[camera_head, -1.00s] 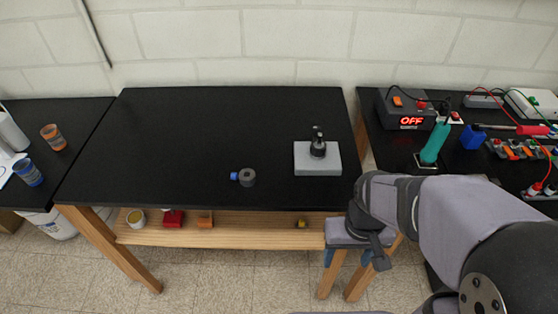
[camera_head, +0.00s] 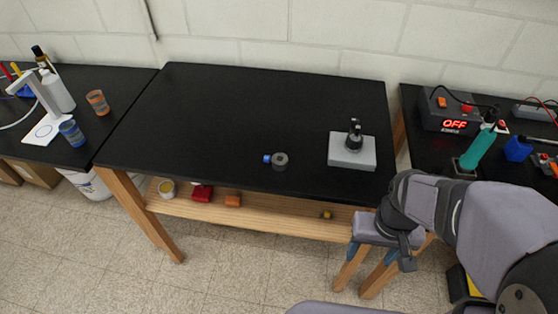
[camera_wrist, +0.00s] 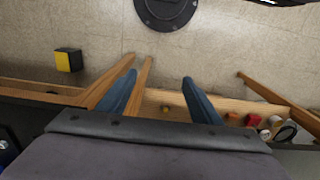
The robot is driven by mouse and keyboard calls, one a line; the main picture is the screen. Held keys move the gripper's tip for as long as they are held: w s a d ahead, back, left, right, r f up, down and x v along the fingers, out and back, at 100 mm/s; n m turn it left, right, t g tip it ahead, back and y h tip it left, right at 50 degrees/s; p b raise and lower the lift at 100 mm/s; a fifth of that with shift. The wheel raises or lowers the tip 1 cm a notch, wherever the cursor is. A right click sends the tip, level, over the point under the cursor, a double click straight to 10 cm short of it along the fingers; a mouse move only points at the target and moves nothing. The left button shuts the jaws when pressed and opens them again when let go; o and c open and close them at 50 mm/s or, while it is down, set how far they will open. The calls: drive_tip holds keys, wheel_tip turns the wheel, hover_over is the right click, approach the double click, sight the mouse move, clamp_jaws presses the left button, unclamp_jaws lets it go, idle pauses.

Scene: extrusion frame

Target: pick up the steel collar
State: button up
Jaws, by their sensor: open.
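The steel collar (camera_head: 281,160) looks like a dark grey ring with a hole, near the front edge of the black tabletop, right of its middle. A small blue part (camera_head: 267,158) sits at its left side; I cannot tell whether they are joined. My gripper (camera_head: 369,256) is in front of the table's right front edge, to the right of the collar and apart from it. Its blue fingers point down and are spread apart with nothing between them, as the wrist view (camera_wrist: 160,77) also shows. The collar does not show in the wrist view.
A grey block with a black upright fitting (camera_head: 352,151) stands right of the collar. The tabletop (camera_head: 230,115) is otherwise clear. Below, a wooden shelf (camera_head: 270,219) holds several small items. Side tables with cups and electrical gear flank it. A yellow and black box (camera_wrist: 68,60) is on the floor.

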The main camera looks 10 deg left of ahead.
drive_tip(key=o, duration=0.5)
drive_tip(key=shift+w, duration=0.1)
